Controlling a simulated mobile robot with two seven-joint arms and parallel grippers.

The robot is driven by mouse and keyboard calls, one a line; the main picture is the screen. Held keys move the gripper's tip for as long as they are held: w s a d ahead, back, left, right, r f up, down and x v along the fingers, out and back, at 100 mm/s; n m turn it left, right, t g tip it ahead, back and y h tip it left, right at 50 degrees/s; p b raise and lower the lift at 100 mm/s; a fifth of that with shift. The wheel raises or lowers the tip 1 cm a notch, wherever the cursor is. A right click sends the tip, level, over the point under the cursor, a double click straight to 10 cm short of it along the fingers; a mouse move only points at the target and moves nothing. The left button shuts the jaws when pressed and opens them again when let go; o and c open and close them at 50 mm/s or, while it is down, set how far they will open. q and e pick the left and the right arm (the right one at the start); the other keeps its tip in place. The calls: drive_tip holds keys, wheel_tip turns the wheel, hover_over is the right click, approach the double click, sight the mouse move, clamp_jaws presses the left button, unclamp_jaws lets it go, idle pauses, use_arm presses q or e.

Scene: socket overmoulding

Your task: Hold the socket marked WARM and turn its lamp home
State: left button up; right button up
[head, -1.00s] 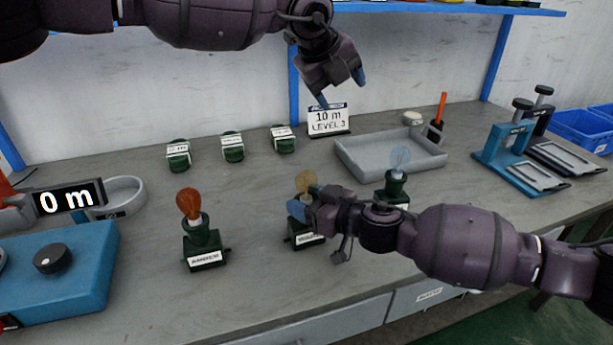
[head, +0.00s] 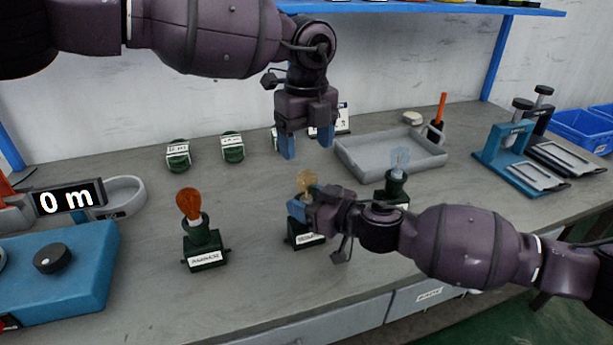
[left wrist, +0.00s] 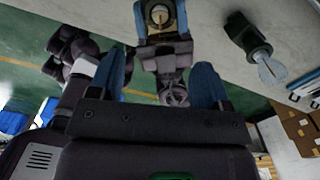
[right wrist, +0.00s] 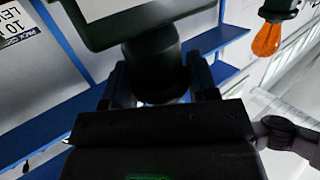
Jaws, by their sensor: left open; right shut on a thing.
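The middle socket (head: 305,239) is dark green with a white label, which looks like WARM but is partly covered. A pale yellow lamp (head: 306,183) stands upright in its top; how far it is seated I cannot tell. My right gripper (head: 314,208) is shut on this socket's body, and the dark round body (right wrist: 154,65) shows between its fingers in the right wrist view. My left gripper (head: 307,147) is open, fingers down, above and behind the lamp and apart from it. In the left wrist view, the lamp (left wrist: 160,14) shows ahead of the open fingers.
The AMBER socket (head: 204,250) with an orange lamp stands left. Another socket (head: 397,187) with a clear bluish lamp stands right, close behind my right arm. A grey tray (head: 392,160), a card and small green labelled parts (head: 232,147) lie behind. Bench is clear between sockets.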

sight(307, 171)
use_arm(q)
wheel_tip(307, 171, down, 8)
drive_tip(key=shift+r, duration=0.1)
drive_tip(key=shift+c, duration=0.3)
drive_tip(key=c, duration=0.9)
drive_tip(key=shift+m, duration=2.8)
drive_tip(key=shift+r, duration=0.1)
